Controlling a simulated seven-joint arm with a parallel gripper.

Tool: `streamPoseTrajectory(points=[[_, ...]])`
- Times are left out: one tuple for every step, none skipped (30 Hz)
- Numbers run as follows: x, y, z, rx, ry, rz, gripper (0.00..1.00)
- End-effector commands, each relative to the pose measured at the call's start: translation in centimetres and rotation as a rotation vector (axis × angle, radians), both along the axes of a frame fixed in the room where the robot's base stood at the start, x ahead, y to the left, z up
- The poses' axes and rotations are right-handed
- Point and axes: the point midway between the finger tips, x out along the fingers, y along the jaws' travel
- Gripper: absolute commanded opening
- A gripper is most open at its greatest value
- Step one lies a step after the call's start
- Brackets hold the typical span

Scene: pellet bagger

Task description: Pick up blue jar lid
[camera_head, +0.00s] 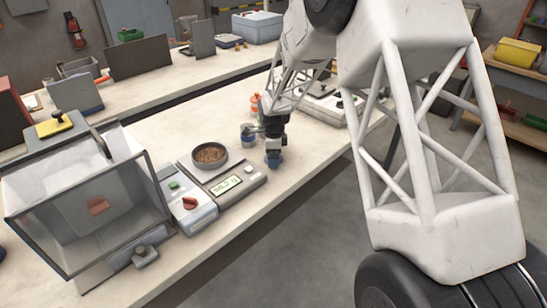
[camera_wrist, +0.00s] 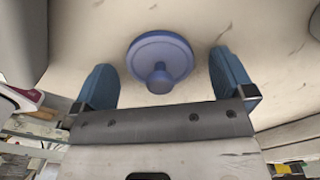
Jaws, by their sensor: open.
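The blue jar lid (camera_wrist: 160,57) is a round blue disc with a knob, lying on the pale worktop in the wrist view. Its knob points toward my gripper (camera_wrist: 163,88). My gripper is open, with one blue finger on each side of the lid and a gap between each finger and the lid. In the head view my gripper (camera_head: 273,158) points down close to the worktop, right of the scale, and the lid cannot be made out there. A small jar with a bluish look (camera_head: 248,133) stands just left of the gripper.
A scale (camera_head: 228,178) with a bowl of brown pellets (camera_head: 209,155) stands left of my gripper. A control box with a red knob (camera_head: 190,205) and a clear-walled cabinet (camera_head: 85,205) are further left. An orange item (camera_head: 255,104) stands behind. The bench front edge is close by.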

Motion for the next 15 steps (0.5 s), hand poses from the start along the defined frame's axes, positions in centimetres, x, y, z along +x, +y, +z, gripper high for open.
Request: streamPoseTrajectory(points=[[0.0, 0.0, 0.01, 0.0, 0.0, 0.0, 1.0], [0.0, 0.0, 0.01, 0.0, 0.0, 0.0, 1.0], [0.0, 0.0, 0.01, 0.0, 0.0, 0.0, 1.0], [0.0, 0.0, 0.01, 0.0, 0.0, 0.0, 1.0], [0.0, 0.0, 0.01, 0.0, 0.0, 0.0, 1.0], [0.0, 0.0, 0.01, 0.0, 0.0, 0.0, 1.0], [0.0, 0.0, 0.01, 0.0, 0.0, 0.0, 1.0], [0.0, 0.0, 0.01, 0.0, 0.0, 0.0, 1.0], [0.0, 0.0, 0.01, 0.0, 0.0, 0.0, 1.0], [0.0, 0.0, 0.01, 0.0, 0.0, 0.0, 0.95], [0.0, 0.0, 0.01, 0.0, 0.0, 0.0, 0.91], [0.0, 0.0, 0.01, 0.0, 0.0, 0.0, 0.85], [0.0, 0.0, 0.01, 0.0, 0.0, 0.0, 0.8], [0.0, 0.0, 0.01, 0.0, 0.0, 0.0, 0.76], [0.0, 0.0, 0.01, 0.0, 0.0, 0.0, 0.69]])
